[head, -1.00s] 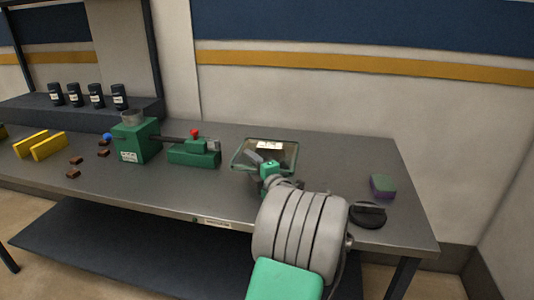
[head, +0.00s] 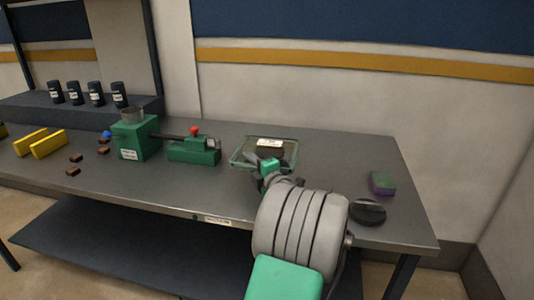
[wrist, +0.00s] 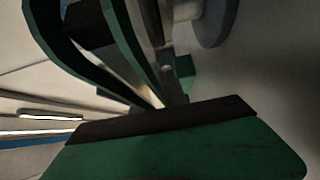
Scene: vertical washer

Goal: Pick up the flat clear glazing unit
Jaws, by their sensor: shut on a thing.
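The flat clear glazing unit (head: 243,154) is a square pane with greenish edges and a white label near its far side. It is at the middle-right of the bench in the head view. My gripper (head: 268,164) is at its near edge, shut on it. My wrist partly hides that near edge. I cannot tell whether the pane is clear of the bench top. In the wrist view my green fingers with dark pads (wrist: 160,104) fill much of the frame, and the pane is hard to make out.
A green machine (head: 136,138) and a green clamp with a red knob (head: 194,149) stand left of the pane. A green and purple block (head: 382,183) and a dark round disc (head: 368,212) lie to the right. Yellow bars (head: 48,144) and brown pieces lie far left.

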